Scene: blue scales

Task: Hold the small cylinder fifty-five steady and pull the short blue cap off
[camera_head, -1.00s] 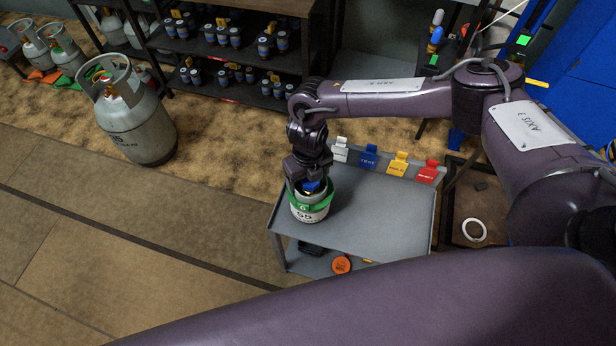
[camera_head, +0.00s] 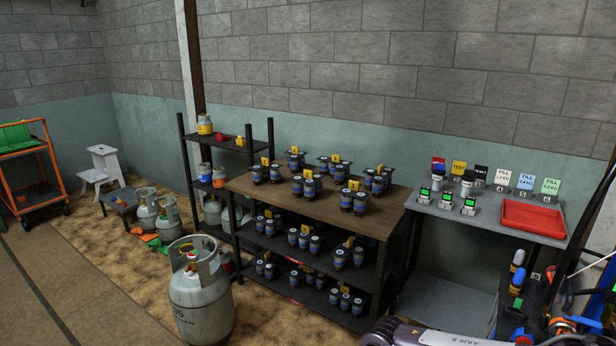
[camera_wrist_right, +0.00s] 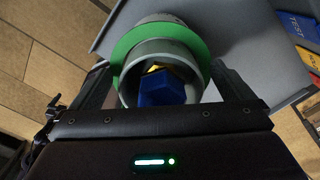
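The small cylinder (camera_wrist_right: 186,28) shows only in the right wrist view, seen from above, with a grey ring-shaped collar and a green band (camera_wrist_right: 124,48) round it. The short blue cap (camera_wrist_right: 160,90) sits inside the collar, with a bit of yellow beside it. My right gripper (camera_wrist_right: 165,92) has its two dark fingers on either side of the collar, close to its wall. Whether they press on it I cannot tell. The cap lies between the fingers, apart from both. The head view shows neither gripper nor this cylinder. My left gripper is in no view now.
A grey tabletop (camera_wrist_right: 240,30) lies under the cylinder, with blue and yellow tags at its edge. In the head view a large grey gas cylinder (camera_head: 201,300) stands on the floor. Behind are a shelf table (camera_head: 300,197) of small canisters and a bench with a red tray (camera_head: 533,219).

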